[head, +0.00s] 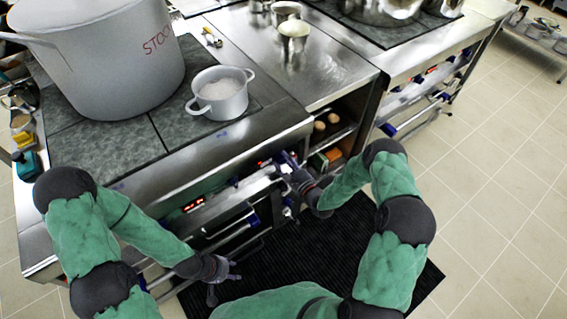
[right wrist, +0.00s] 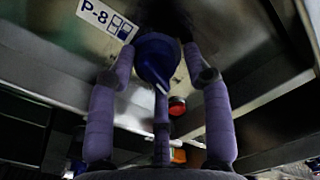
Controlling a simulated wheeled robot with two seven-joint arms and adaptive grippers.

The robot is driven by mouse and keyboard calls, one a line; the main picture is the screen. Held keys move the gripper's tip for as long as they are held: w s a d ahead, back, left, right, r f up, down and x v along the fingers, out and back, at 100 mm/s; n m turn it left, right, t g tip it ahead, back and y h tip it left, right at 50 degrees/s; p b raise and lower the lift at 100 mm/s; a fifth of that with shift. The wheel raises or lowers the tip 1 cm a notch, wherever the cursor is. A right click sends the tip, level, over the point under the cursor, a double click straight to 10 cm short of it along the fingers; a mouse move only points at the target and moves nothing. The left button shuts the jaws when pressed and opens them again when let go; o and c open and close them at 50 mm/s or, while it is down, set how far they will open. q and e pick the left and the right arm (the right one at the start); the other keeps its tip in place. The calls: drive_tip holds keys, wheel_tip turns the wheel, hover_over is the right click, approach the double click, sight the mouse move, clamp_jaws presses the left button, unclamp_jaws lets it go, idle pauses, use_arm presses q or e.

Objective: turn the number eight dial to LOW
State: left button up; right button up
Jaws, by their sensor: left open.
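The number eight dial (right wrist: 156,62) is a blue knob with a white pointer mark, on the steel panel beside a white label (right wrist: 107,19) reading P-8. My right gripper (right wrist: 159,55) has its fingers closed in around the dial, one on each side and one below. In the head view my right gripper (head: 294,168) is at the stove's front panel and partly hides the dial there. The LOW marking cannot be made out. My left gripper (head: 224,282) is open and empty, in front of the stove over the black mat.
A large stockpot (head: 115,60) and a smaller white pot (head: 219,92) stand on the cooktop. A red light (right wrist: 177,105) is near the dial. An open shelf (head: 334,130) with eggs is right of the stove front. A black mat (head: 330,235) covers the floor.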

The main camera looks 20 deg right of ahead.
drive_tip(key=shift+o, duration=0.6)
drive_tip(key=shift+w+d+r, duration=0.15)
drive_tip(key=shift+w+d, duration=0.1)
drive_tip(key=shift+s+a, duration=0.1)
drive_tip(key=shift+s, duration=0.05)
drive_tip(key=shift+s+a+f, duration=0.1)
drive_tip(key=shift+f, duration=0.1)
drive_tip(key=shift+s, duration=0.2)
drive_tip(key=v, duration=1.1)
drive_tip(key=shift+s+d, duration=0.2)
drive_tip(key=shift+a, duration=0.1)
